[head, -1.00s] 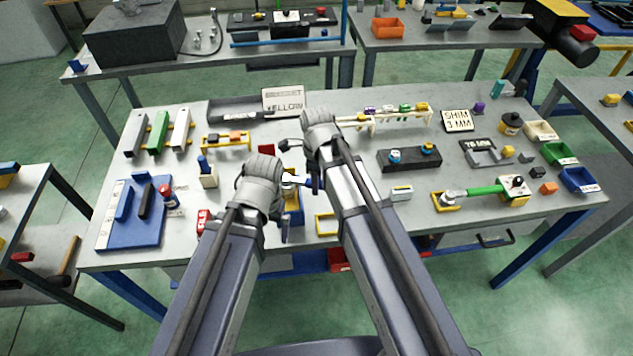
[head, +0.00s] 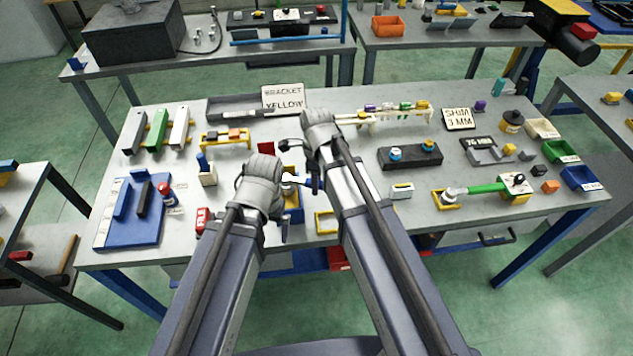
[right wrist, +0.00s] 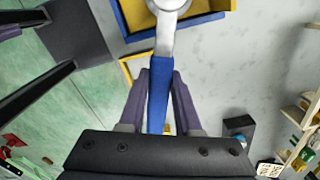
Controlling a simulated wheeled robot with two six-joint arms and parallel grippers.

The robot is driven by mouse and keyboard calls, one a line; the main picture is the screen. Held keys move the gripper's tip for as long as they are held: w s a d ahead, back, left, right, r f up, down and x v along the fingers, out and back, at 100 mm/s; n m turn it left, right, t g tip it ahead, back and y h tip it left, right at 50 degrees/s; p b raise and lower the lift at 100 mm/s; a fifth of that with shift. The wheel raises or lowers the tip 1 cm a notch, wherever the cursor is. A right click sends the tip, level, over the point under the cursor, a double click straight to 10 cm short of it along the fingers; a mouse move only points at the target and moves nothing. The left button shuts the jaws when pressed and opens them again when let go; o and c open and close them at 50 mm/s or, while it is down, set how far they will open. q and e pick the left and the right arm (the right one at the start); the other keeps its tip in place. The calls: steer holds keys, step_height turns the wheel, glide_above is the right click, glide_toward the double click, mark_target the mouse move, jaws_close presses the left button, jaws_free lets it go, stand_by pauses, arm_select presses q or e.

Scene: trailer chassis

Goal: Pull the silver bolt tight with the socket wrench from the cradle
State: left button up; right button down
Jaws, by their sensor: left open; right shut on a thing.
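My right gripper (right wrist: 160,78) is shut on the blue handle of a socket wrench (right wrist: 158,92) in the right wrist view. The wrench's silver ring-shaped head (right wrist: 170,5) is cut off by the top edge of that view. In the head view the silver head (head: 291,178) shows between my two wrists, over a blue-and-yellow holder (head: 293,213). My left gripper (head: 285,205) is open beside the holder, mostly hidden by its wrist; dark fingers show at left in the right wrist view (right wrist: 60,40). I cannot make out the silver bolt; the wrench head or my arms may hide it.
An empty yellow frame (head: 326,222) lies right of the holder. A green-handled tool (head: 488,189) rests at the right, its silver end over another yellow frame (head: 445,204). A blue tray (head: 130,235) is at left.

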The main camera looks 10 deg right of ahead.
steer(key=shift+f+b, duration=0.75)
steer(key=shift+f, duration=0.05)
stand_by(0.7)
stand_by(0.4)
steer(key=c, duration=1.2)
jaws_free()
steer(key=shift+c, duration=0.2)
jaws_close()
